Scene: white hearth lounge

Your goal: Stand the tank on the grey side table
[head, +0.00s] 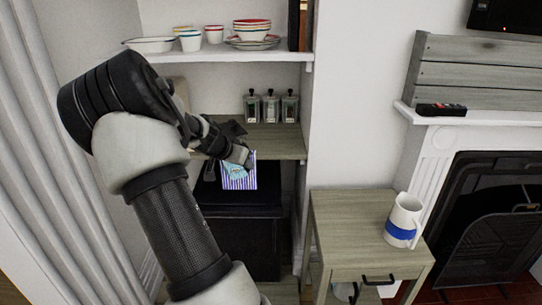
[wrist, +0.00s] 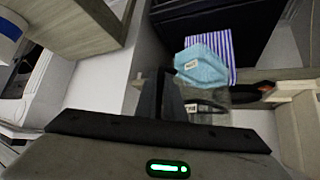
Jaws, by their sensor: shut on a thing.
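My gripper (head: 242,155) is shut on a see-through thing, which I take to be the tank (wrist: 207,106). In the wrist view it shows beside a dark finger, with a small pale label; its outline is hard to make out. In the head view my gripper is in front of the lower shelves, and I cannot clearly pick out the tank there. The grey side table (head: 338,212) stands at the lower right, apart from my gripper. A white mug with a blue band (head: 404,222) stands on its right part.
A light-blue box (wrist: 202,68) and a purple-striped thing (wrist: 225,46) are beyond my gripper. Several labelled jars (head: 270,106) stand on the shelf (head: 282,143). Dishes fill the upper shelf (head: 220,55). The left part of the table top is clear. A fireplace (head: 490,215) is at right.

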